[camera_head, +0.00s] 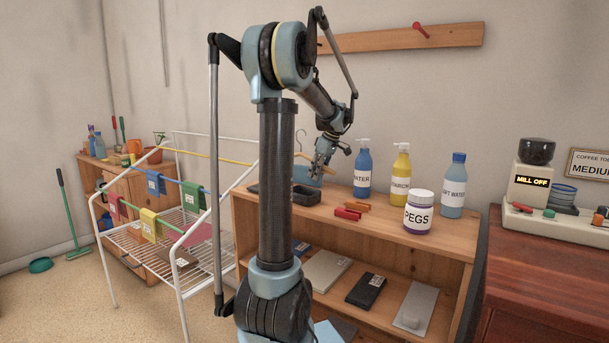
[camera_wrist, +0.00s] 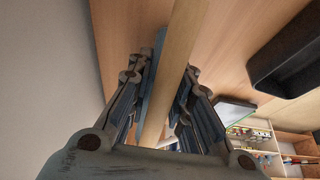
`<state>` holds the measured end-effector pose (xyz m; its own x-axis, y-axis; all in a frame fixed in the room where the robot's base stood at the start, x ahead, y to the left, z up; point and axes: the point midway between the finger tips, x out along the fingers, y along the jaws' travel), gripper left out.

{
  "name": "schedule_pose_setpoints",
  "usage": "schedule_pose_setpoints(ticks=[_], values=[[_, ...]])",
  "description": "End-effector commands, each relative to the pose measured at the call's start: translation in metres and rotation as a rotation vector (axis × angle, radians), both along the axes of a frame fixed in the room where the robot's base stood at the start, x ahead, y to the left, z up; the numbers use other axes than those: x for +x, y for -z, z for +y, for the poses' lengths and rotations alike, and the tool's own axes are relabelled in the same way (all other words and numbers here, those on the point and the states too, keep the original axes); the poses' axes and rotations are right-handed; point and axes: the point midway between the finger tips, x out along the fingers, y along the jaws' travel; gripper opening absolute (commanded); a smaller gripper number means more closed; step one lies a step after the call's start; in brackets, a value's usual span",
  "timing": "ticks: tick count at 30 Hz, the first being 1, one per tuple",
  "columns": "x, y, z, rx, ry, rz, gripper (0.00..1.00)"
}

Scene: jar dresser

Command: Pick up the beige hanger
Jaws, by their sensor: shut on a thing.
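My gripper (camera_head: 319,170) is above the left part of the wooden shelf unit's top. In the wrist view my gripper (camera_wrist: 162,85) is shut on a long beige bar (camera_wrist: 180,50), which looks like part of the beige hanger. The bar runs between both fingers and out past the tips, slightly tilted. In the head view a thin hook (camera_head: 301,139) rises just left of the gripper; the hanger's body there is small and partly hidden by the arm and fingers. I cannot tell whether it is clear of the surface.
A dark tray (camera_head: 307,196) sits on the shelf unit (camera_head: 350,233), below the gripper. A blue water bottle (camera_head: 363,171), yellow starch bottle (camera_head: 400,175) and pegs jar (camera_head: 418,214) stand to the right. A white drying rack (camera_head: 186,240) with cloths stands left.

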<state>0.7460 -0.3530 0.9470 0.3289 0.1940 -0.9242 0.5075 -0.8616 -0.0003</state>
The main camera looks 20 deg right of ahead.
Motion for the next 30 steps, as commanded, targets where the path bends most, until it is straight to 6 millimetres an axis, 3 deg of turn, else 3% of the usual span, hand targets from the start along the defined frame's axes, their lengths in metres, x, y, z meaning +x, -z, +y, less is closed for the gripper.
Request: schedule_pose_setpoints(ticks=[5,21,30], values=[[0.0,-0.008,0.0,0.0,0.0,0.0,0.0],[0.0,-0.09,0.0,0.0,0.0,0.0,0.0],[0.0,-0.1,0.0,0.0,0.001,0.0,0.0]])
